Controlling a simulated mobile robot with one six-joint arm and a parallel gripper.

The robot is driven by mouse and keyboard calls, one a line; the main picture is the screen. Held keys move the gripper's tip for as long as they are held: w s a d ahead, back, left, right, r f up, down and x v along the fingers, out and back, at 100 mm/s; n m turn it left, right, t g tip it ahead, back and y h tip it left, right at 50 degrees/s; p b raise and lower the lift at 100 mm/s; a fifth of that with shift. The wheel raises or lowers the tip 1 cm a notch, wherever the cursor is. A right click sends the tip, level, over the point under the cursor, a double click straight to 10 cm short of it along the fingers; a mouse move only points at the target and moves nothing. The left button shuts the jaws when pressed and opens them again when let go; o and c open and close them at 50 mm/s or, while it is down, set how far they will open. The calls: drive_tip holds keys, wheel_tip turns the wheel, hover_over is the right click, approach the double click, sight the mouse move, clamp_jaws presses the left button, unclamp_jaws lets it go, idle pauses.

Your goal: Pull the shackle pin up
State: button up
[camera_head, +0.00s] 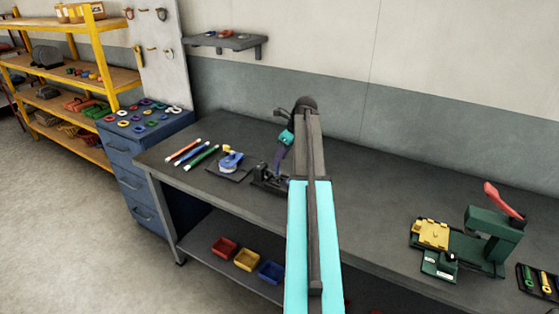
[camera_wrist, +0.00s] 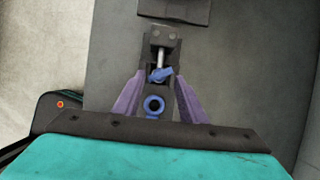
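A black fixture (camera_head: 268,181) stands on the workbench, partly hidden behind my arm in the head view. In the wrist view the fixture (camera_wrist: 163,33) holds a silver rod (camera_wrist: 161,57) with a tilted blue piece (camera_wrist: 161,75) at its end. A blue ring (camera_wrist: 154,104) lies nearer the wrist. I cannot tell which of these parts is the shackle pin. My gripper (camera_wrist: 159,79) is open, its purple fingers spread on either side of the blue parts with gaps showing. In the head view my gripper (camera_head: 277,160) points down at the fixture; contact cannot be seen.
A blue shackle (camera_head: 230,158) sits on a dark plate left of the fixture, with several coloured markers (camera_head: 188,152) beyond it. A green press (camera_head: 485,240) with a red handle stands at the right. The bench (camera_head: 390,205) between is clear. Coloured bins (camera_head: 246,259) stand below.

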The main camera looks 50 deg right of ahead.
drive_tip(key=b+v, duration=0.3)
drive_tip(key=v, duration=0.9)
drive_tip(key=shift+r, duration=0.2)
drive_tip(key=shift+a, duration=0.1)
